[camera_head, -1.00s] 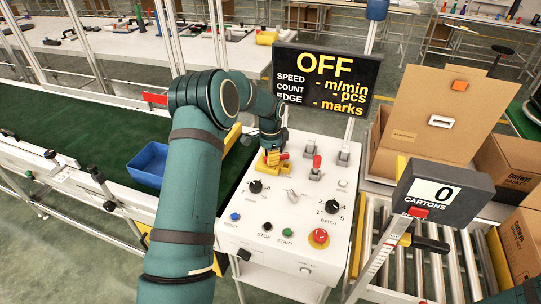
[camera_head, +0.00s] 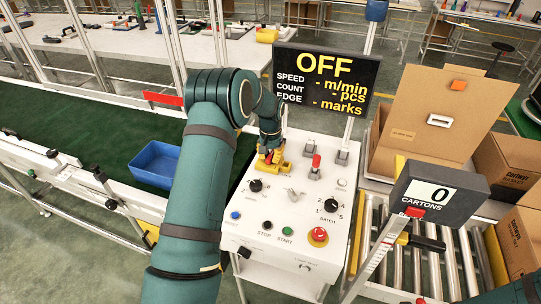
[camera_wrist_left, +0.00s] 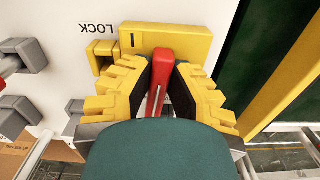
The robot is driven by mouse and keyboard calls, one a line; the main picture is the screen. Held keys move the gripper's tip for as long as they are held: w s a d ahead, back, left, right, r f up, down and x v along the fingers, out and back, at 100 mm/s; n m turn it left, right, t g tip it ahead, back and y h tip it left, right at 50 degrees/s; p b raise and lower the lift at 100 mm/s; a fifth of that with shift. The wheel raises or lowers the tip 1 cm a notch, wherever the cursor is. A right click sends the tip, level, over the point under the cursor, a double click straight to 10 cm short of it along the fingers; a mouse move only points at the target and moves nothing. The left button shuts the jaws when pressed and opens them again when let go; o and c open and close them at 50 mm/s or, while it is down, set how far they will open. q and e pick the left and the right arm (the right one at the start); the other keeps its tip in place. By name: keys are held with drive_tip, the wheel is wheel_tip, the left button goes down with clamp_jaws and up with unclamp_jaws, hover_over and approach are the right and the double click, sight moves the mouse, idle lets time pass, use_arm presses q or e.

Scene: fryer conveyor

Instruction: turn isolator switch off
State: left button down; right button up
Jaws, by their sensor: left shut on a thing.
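The isolator switch has a red handle (camera_wrist_left: 163,66) on a yellow base (camera_wrist_left: 190,42), with the word LOCK upside down beside it in the left wrist view. My left gripper (camera_wrist_left: 160,95), with yellow stepped fingers and dark pads, is shut on the red handle. In the head view my left gripper (camera_head: 270,157) reaches down to the back left of the white control panel (camera_head: 270,215), where its fingers and arm hide most of the switch. The display (camera_head: 327,80) reads OFF. My right gripper is not in view.
The panel has grey toggles, one red-tipped lever (camera_head: 315,167), black knobs, push buttons and a red emergency stop (camera_head: 318,236). A carton counter (camera_head: 438,188) stands at right.

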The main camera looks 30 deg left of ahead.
sight(270, 156)
use_arm(q)
drive_tip(key=shift+s+f+n, duration=0.1)
drive_tip(key=shift+n, duration=0.5)
drive_tip(key=c, duration=0.9)
unclamp_jaws()
drive_tip(key=shift+r, duration=0.6)
wheel_tip(270, 156, up, 11)
drive_tip(key=shift+f, duration=0.1)
